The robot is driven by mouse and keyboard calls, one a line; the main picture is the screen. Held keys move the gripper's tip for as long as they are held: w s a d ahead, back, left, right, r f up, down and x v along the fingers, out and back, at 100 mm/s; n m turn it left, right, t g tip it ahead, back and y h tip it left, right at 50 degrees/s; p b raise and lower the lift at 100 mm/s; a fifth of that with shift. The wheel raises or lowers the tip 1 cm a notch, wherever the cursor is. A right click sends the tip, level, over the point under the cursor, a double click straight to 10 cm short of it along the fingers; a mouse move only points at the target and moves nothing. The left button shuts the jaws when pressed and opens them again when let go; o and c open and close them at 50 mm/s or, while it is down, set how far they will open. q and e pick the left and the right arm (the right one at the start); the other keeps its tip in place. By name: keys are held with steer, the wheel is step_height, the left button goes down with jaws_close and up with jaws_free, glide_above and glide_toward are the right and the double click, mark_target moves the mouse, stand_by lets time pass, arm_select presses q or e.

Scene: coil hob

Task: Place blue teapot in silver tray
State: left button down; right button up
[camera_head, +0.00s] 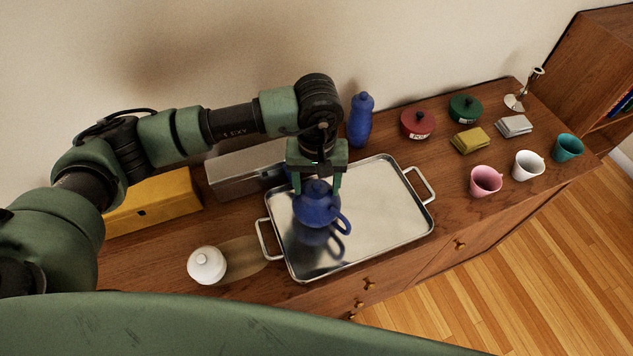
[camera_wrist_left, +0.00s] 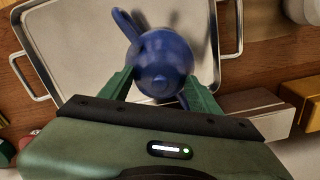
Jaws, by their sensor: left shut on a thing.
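The blue teapot (camera_head: 318,207) is over the left part of the silver tray (camera_head: 388,222) in the head view, and its reflection shows in the tray's surface. My left gripper (camera_head: 316,186) comes down from above and is shut on the teapot near its top. In the left wrist view the teapot (camera_wrist_left: 163,68) sits between the two fingers of my left gripper (camera_wrist_left: 160,85), with the tray (camera_wrist_left: 85,50) behind it. I cannot tell for sure whether the teapot's base touches the tray. My right gripper is not in view.
A white lidded pot (camera_head: 207,265) stands left of the tray. A grey box (camera_head: 240,170) and a yellow box (camera_head: 155,203) are behind it. A blue bottle (camera_head: 360,120) stands behind the tray. Pink (camera_head: 485,181), white (camera_head: 528,166) and teal (camera_head: 568,148) cups are at right.

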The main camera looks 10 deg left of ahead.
arm_select(q)
steer(key=c, duration=0.6)
jaws_free()
steer(key=shift+f, duration=0.1)
steer(key=shift+c, duration=0.2)
steer(key=shift+o, duration=1.4)
steer(key=shift+r, duration=0.35)
step_height(320, 180, up, 12)
steer(key=b, duration=0.2)
steer(key=shift+f+b, duration=0.2)
steer(key=shift+b, duration=0.15)
